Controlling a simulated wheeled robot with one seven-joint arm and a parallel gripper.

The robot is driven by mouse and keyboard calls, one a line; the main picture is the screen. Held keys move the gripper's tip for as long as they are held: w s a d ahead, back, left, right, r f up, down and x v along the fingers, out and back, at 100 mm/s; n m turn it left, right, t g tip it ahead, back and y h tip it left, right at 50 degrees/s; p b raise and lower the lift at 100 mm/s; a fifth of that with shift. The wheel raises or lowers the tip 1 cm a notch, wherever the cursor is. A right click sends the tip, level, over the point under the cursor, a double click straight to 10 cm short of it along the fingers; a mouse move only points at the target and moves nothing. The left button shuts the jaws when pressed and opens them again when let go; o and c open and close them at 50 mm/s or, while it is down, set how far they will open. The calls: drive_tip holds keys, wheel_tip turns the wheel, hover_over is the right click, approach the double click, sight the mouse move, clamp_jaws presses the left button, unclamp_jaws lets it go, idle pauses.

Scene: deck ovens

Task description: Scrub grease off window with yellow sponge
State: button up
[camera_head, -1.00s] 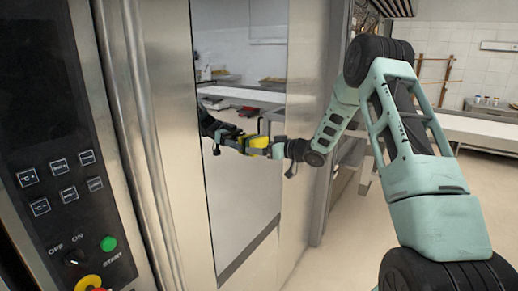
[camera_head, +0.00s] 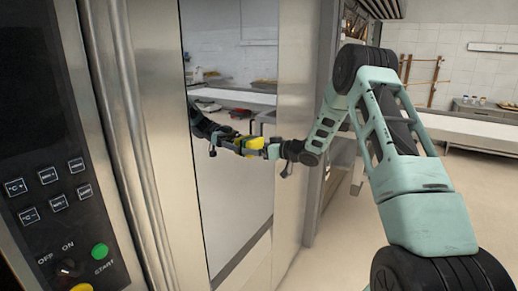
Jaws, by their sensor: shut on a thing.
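The window (camera_head: 236,205) is a tall reflective glass panel in the steel oven door, left of centre. My gripper (camera_head: 262,146) is shut on the yellow sponge (camera_head: 254,143) and holds it at about mid-height of the glass, near its right side. The arm comes in from the right. A mirror image of the gripper and sponge shows in the glass just to the left. The sponge is at or very close to the glass; I cannot tell if it touches. The fingertips are small and partly hidden. I cannot make out grease on the glass.
A long vertical steel handle (camera_head: 128,140) stands left of the window. A white counter (camera_head: 470,130) stands at the back right. The floor at right is clear.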

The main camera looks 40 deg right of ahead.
sight(227, 160)
drive_tip(key=shift+s+a+b, duration=0.15)
drive_tip(key=shift+s+a, duration=0.2)
drive_tip(key=shift+a, duration=0.6)
drive_tip(key=shift+s+a+b, duration=0.2)
drive_tip(key=shift+s+a, duration=0.2)
drive_tip(key=shift+a, duration=0.55)
drive_tip(key=shift+s+a+b, duration=0.15)
drive_tip(key=shift+s+a, duration=0.2)
drive_tip(key=shift+a, duration=0.6)
drive_tip(key=shift+a, duration=0.1)
drive_tip(key=shift+s+a+b, duration=0.3)
drive_tip(key=shift+s+a, duration=0.1)
drive_tip(key=shift+a, duration=0.65)
drive_tip(key=shift+s+a+b, duration=0.3)
drive_tip(key=shift+s+a, duration=0.05)
drive_tip(key=shift+a, duration=0.75)
drive_tip(key=shift+s+a+b, duration=0.3)
drive_tip(key=shift+s+a, duration=0.1)
drive_tip(key=shift+a, duration=0.65)
drive_tip(key=shift+d, duration=0.1)
drive_tip(key=shift+s+d, duration=0.3)
drive_tip(key=shift+s, duration=0.3)
drive_tip(key=shift+f+v, duration=0.15)
drive_tip(key=shift+v, duration=1)
drive_tip(key=shift+f+v, duration=0.2)
drive_tip(key=shift+v, duration=0.95)
drive_tip(key=shift+s, duration=0.15)
drive_tip(key=shift+f+v, duration=0.2)
drive_tip(key=shift+v, duration=1.2)
